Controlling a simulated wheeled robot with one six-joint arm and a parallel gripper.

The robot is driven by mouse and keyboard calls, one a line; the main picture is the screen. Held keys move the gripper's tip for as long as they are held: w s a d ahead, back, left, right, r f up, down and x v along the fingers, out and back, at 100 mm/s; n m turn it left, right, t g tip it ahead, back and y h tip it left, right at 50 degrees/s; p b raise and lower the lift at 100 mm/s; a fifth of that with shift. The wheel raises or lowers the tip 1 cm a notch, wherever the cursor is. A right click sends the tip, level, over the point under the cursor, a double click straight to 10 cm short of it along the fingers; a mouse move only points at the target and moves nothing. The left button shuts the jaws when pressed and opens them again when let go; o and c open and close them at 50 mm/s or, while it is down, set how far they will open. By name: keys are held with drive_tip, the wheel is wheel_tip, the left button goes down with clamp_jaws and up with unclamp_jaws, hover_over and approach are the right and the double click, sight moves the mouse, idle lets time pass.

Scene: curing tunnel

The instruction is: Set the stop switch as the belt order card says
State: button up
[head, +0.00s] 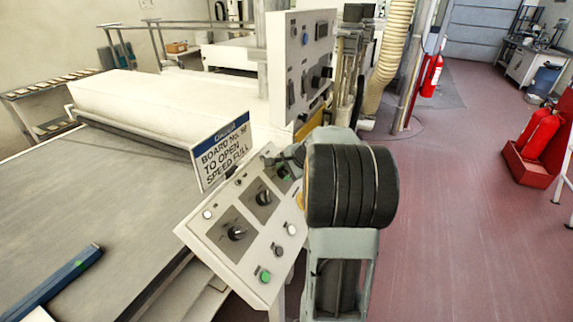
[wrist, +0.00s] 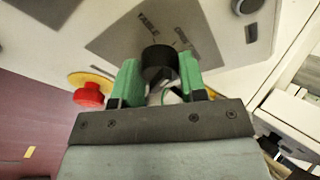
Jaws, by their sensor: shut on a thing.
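The sloped control panel (head: 215,232) carries several round controls and labelled plates. The belt order card (head: 222,153) stands behind it with a blue header; I read "BOARD No.", an unclear number, then "TO OPEN" and "SPEED FULL". In the wrist view my gripper (wrist: 161,84) has its green fingers closed on either side of a black rotary knob (wrist: 158,60), on a grey plate (wrist: 115,44) with "TABLE" and a second label that is hard to read. The knob's pointer is hard to make out. In the head view my arm hides much of this corner.
A red mushroom button (wrist: 89,95) on a yellow ring sits close left of the fingers in the wrist view. A dial (head: 236,232) and a green button (head: 264,277) are on the panel. A taller switch panel (head: 303,65) rises behind.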

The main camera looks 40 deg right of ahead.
drive_tip(key=shift+m+p, duration=0.55)
drive_tip(key=shift+m, duration=0.05)
drive_tip(key=o, duration=0.9)
drive_tip(key=b+v, duration=0.1)
drive_tip(key=v, duration=1.3)
drive_tip(key=shift+w+d, duration=0.1)
drive_tip(key=shift+w, duration=0.1)
